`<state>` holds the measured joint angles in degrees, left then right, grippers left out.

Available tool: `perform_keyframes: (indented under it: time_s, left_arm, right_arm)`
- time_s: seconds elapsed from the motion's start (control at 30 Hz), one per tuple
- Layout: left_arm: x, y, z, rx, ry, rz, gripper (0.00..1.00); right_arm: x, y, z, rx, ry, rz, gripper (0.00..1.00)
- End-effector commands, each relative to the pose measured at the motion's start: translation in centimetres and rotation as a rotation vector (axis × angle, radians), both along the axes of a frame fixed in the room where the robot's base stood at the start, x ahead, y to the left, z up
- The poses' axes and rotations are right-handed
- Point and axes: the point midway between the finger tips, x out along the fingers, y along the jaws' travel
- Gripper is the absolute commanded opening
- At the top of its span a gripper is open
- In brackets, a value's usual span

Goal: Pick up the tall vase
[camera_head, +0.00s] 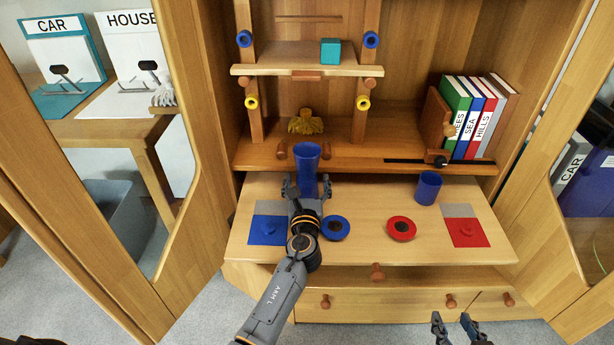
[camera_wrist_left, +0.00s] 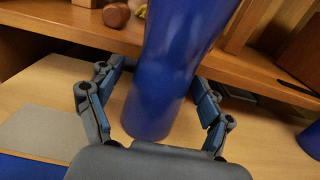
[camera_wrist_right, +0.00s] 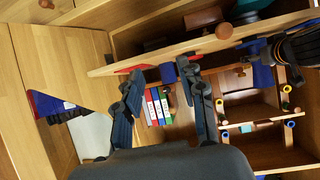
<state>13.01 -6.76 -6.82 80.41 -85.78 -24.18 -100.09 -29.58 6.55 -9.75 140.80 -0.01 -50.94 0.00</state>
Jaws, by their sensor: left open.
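The tall blue vase (camera_head: 307,165) stands upright on the pull-out wooden board (camera_head: 360,222), left of its middle. My left gripper (camera_head: 305,189) is open, with its fingers on either side of the vase. In the left wrist view, the vase (camera_wrist_left: 165,75) fills the space between the spread fingers (camera_wrist_left: 152,105), and gaps show on both sides. The vase's lower front is partly hidden by the gripper in the head view. My right gripper (camera_head: 454,325) is open and empty, low at the front right; its spread fingers (camera_wrist_right: 165,95) also show in the right wrist view.
A shorter blue cup (camera_head: 428,188) stands at the board's right. A blue round piece (camera_head: 335,228) and a red one (camera_head: 401,229) lie nearer the front. Blue (camera_head: 266,229) and red (camera_head: 467,232) squares mark the sides. A shelf edge (camera_head: 365,158) with books (camera_head: 475,115) rises behind.

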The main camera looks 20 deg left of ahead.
Motion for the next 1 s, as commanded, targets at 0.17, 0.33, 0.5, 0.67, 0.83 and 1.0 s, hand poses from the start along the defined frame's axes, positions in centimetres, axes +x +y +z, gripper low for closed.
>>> perform_keyframes:
  time_s: [0.17, 0.33, 0.5, 0.67, 0.83, 1.0]
  left_arm:
    - [0.0, 0.0, 0.0, 0.0, 0.001, 0.0, 0.77]
    - [0.0, 0.0, 0.0, 0.0, 0.001, 0.0, 0.43]
    - [0.0, 0.0, 0.0, 0.0, 0.001, 0.0, 0.08]
    - [0.0, 0.0, 0.1, 0.0, -0.001, 0.0, 0.07]
    - [0.0, 0.0, 0.2, 0.0, -0.001, 0.0, 0.07]
    - [0.0, 0.0, 0.7, 0.001, -0.002, 0.0, 0.07]
  right_arm:
    - [0.0, 0.0, 0.0, 0.0, 0.0, 0.0, 0.4]
    - [0.0, 0.0, 0.0, 0.0, 0.001, 0.0, 0.4]
    - [0.0, 0.0, 0.0, 0.0, 0.002, 0.0, 0.4]
    - [0.0, 0.0, 0.0, 0.0, 0.002, 0.0, 0.4]
    - [-0.2, -0.1, -0.1, -0.003, 0.014, -0.001, 0.4]
    - [-1.1, -0.5, -1.0, -0.019, 0.082, -0.006, 0.4]
